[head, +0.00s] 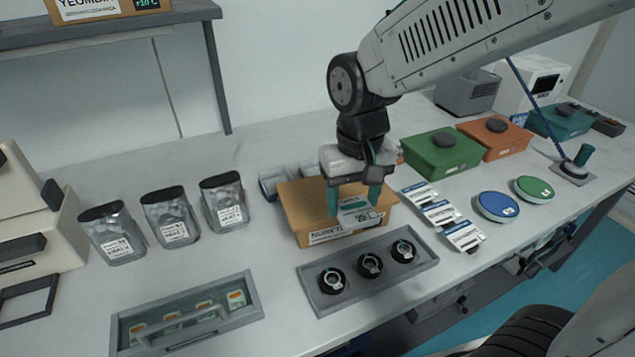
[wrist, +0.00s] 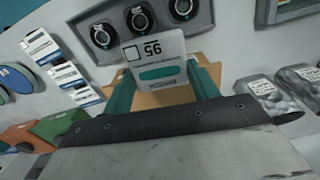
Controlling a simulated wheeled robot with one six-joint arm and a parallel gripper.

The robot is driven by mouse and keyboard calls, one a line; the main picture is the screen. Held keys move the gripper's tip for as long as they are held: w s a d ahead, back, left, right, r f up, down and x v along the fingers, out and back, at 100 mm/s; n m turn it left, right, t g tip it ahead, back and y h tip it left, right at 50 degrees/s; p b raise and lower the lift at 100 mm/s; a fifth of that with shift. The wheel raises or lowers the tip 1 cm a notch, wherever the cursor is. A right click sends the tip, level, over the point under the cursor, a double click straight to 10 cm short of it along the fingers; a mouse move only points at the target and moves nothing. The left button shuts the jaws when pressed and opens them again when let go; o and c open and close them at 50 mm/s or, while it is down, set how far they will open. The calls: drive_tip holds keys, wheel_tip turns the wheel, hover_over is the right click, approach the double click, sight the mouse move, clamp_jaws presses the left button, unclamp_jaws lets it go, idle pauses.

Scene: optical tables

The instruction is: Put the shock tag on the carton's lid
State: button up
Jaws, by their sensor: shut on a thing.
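My gripper (head: 353,203) points down over the brown cardboard carton (head: 300,207), its teal fingers shut on a pale grey tag with printed figures and a green stripe. The tag also shows between the fingertips in the wrist view (wrist: 155,52), tilted to the camera, and I take it for the shock tag. The carton's tan top shows behind it in the wrist view (wrist: 165,97). The gripper and tag hide part of the lid. I cannot tell whether the tag touches the carton or hangs just above it.
A grey tray (head: 318,292) with three black round pieces lies in front of the carton. White-and-blue cards (head: 440,213) lie to its right, with a green box (head: 432,160) behind them. Silver pouches (head: 170,220) stand to the left. Bare table lies between the pouches and carton.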

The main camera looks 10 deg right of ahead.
drive_tip(key=w+d, duration=0.2)
drive_tip(key=w, duration=0.2)
drive_tip(key=w+d+f, duration=0.1)
drive_tip(key=w+d, duration=0.1)
drive_tip(key=w, duration=0.3)
drive_tip(key=w+d, duration=0.2)
drive_tip(key=w, duration=0.2)
drive_tip(key=shift+w+d+f, duration=0.25)
drive_tip(key=shift+d+f, duration=0.05)
drive_tip(key=shift+d, duration=0.1)
drive_tip(key=shift+f, duration=1.7)
drive_tip(key=shift+f, duration=0.15)
drive_tip(key=o, duration=1)
drive_tip(key=shift+c, duration=0.2)
wheel_tip(320, 180, up, 12)
drive_tip(key=s+d, duration=0.1)
drive_tip(key=s, duration=1.2)
drive_tip(key=s+d+m+t, duration=0.1)
drive_tip(key=s+d, duration=0.1)
drive_tip(key=s, duration=1.2)
drive_tip(key=shift+s+d+r, duration=0.2)
drive_tip(key=shift+d+r, duration=0.1)
drive_tip(key=shift+r, duration=0.15)
